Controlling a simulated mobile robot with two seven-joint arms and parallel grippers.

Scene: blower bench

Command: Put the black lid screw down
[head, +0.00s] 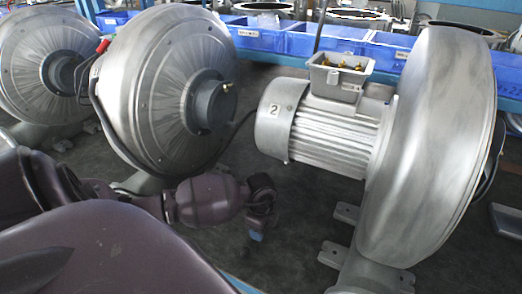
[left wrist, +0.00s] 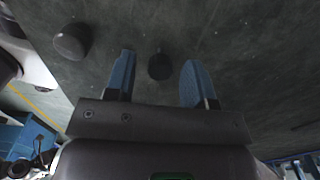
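My left gripper (head: 257,236) is low over the dark mat in front of the motor in the head view. In the left wrist view its two blue fingers (left wrist: 158,78) are spread apart. A small dark round piece, apparently the black lid screw (left wrist: 160,66), shows between the fingers with a gap on both sides. It seems to be on the mat, apart from the fingers. I cannot make it out in the head view. The open grey terminal box (head: 340,78) with brass parts inside sits on the motor (head: 335,140). My right gripper is not in view.
A grey rounded piece (left wrist: 72,42) lies near the left finger in the wrist view. A big blower housing (head: 435,140) stands at the right, another blower (head: 165,85) at the left. Blue bins (head: 325,42) line the back. The mat (head: 295,215) between the blowers is mostly clear.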

